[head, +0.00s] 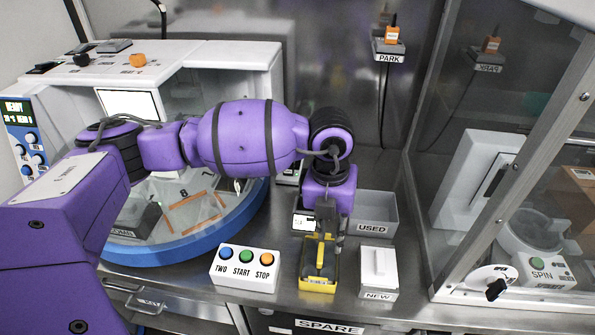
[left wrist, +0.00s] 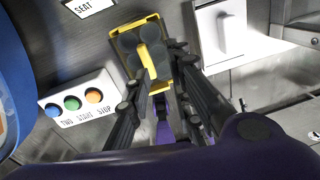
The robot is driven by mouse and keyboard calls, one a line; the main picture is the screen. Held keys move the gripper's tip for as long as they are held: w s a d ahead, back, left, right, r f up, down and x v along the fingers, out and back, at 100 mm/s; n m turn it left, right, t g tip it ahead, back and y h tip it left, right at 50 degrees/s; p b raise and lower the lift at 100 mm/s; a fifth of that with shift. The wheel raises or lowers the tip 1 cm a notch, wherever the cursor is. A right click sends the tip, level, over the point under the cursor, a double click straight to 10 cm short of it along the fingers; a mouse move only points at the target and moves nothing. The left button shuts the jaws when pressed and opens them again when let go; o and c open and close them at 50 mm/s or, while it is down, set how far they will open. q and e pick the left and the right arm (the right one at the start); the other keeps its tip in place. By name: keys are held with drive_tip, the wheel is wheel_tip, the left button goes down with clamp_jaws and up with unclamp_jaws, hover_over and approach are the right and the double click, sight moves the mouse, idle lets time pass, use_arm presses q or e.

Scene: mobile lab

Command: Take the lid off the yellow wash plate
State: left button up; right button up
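The yellow wash plate (head: 318,286) stands on the steel bench, below my left gripper (head: 328,238). In the left wrist view the wash plate (left wrist: 121,40) shows a yellow rim and dark round wells, with a lid (left wrist: 146,54) on top that has a raised yellow bar handle. My left gripper (left wrist: 162,66) points down with its fingers spread, one on each side near the handle. Nothing is visibly held. Whether a fingertip touches the lid cannot be told. My right gripper is not in view.
A button box (head: 245,268) stands left of the plate, a white box marked NEW (head: 378,270) right of it. A grey USED bin (head: 374,210) is behind. A blue-rimmed round machine (head: 190,245) fills the left; a glass-walled cabinet (head: 500,180) the right.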

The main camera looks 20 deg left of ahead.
sight(321, 249)
use_arm(q)
drive_tip(key=shift+a+n+y, duration=0.4)
drive_tip(key=shift+a+n, duration=0.1)
drive_tip(key=shift+a, duration=0.45)
drive_tip(key=shift+s+f, duration=0.1)
drive_tip(key=shift+s, duration=0.15)
drive_tip(key=shift+s+d+f, duration=0.1)
drive_tip(key=shift+d+f, duration=0.1)
drive_tip(key=shift+f, duration=0.25)
drive_tip(key=shift+s+d+f, duration=0.1)
drive_tip(key=shift+d+f, duration=0.05)
drive_tip(key=shift+f, duration=0.25)
drive_tip(key=f, duration=0.5)
drive_tip(key=shift+w+a+f, duration=0.2)
drive_tip(key=shift+w+f, duration=0.2)
clamp_jaws()
